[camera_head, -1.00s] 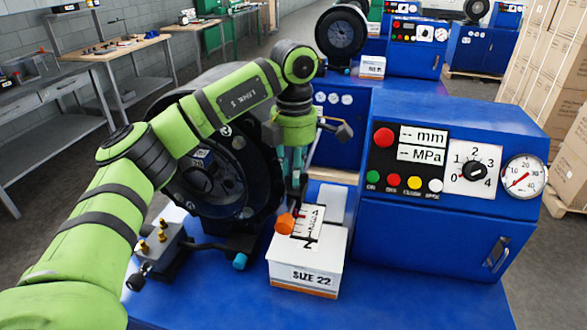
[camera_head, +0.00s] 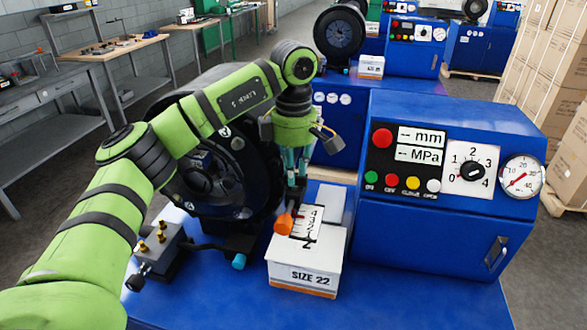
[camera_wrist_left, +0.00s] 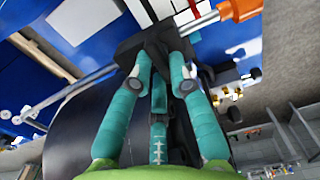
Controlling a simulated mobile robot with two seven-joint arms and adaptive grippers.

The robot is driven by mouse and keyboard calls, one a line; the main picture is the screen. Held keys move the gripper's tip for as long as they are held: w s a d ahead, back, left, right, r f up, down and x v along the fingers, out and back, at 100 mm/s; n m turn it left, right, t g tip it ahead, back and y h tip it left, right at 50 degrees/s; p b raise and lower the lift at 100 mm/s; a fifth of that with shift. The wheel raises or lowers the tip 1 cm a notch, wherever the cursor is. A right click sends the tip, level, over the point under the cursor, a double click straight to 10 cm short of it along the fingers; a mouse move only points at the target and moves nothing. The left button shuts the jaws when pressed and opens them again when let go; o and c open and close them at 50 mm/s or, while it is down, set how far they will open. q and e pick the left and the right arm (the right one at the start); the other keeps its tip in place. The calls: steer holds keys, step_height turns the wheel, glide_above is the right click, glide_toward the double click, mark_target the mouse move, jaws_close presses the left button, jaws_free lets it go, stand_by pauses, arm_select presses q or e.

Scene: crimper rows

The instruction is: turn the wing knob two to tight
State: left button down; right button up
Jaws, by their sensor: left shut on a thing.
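My left gripper (camera_head: 294,182) points down above the white box marked SIZE 22 (camera_head: 305,270), in front of the large black ring-shaped head (camera_head: 222,165). My right gripper is not in view.
The blue control panel (camera_head: 440,165) with buttons, a dial (camera_head: 472,170) numbered up to 4 and a gauge (camera_head: 521,176) stands to the right. A small block with brass fittings (camera_head: 158,240) lies at left. The blue deck at front right (camera_head: 430,295) is clear.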

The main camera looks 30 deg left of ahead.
arm_select(q)
steer(key=c, duration=1.1)
jaws_free()
steer(key=shift+c, duration=0.2)
steer(key=shift+r, duration=4)
